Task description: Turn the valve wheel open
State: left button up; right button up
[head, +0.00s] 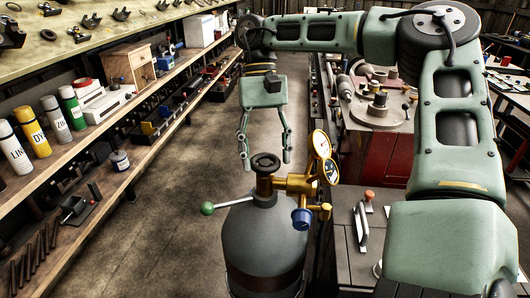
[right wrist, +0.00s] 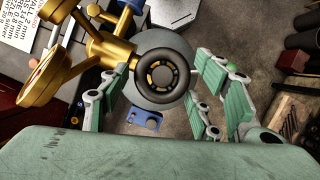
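The valve wheel (head: 265,161) is a small dark round handwheel on top of a grey gas cylinder (head: 264,240), with a brass regulator beside it. My right gripper (head: 266,150) is open, with its fingers pointing down just behind and above the wheel in the head view. In the right wrist view the wheel (right wrist: 162,77) shows between the two spread green-padded fingers, with gaps on both sides. No finger clearly touches it, and the exact height between them is hard to tell. My left gripper is not in view.
Brass gauges (head: 320,143) and a blue knob (head: 301,219) stick out right of the wheel. A green ball-ended lever (head: 207,208) sticks out left. Shelves with spray cans (head: 32,131) line the left. A red machine (head: 371,172) stands right. The floor aisle (head: 190,190) is clear.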

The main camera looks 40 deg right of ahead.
jog(key=shift+o, duration=0.5)
jog(key=v, duration=1.2)
jog(key=shift+f, duration=0.15)
